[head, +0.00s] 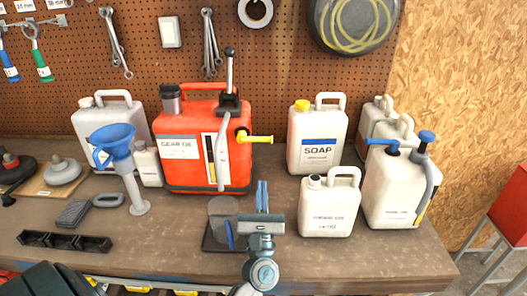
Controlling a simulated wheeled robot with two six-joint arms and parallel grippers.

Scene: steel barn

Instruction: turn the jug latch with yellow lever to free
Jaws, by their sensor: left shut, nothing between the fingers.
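A red jug (178,172) labelled GEAR OIL stands upright on the workbench left of the middle. A yellow lever (258,139) sticks out to the right from the upper right of its front, roughly level. Its latch pivot (241,136) shows as a small yellow knob at the jug's edge. My left gripper (262,187) is in front of the bench middle, below the yellow lever and apart from it. Its blue fingers point away from me, are together and hold nothing. My right gripper is not in view.
A white SOAP jug (318,150), a smaller white jug (330,207) and a white jug with blue fittings (395,190) stand to the right. A blue funnel (113,140) stands left. A dark tray (213,245) lies beside my gripper. The pegboard (290,60) rises behind.

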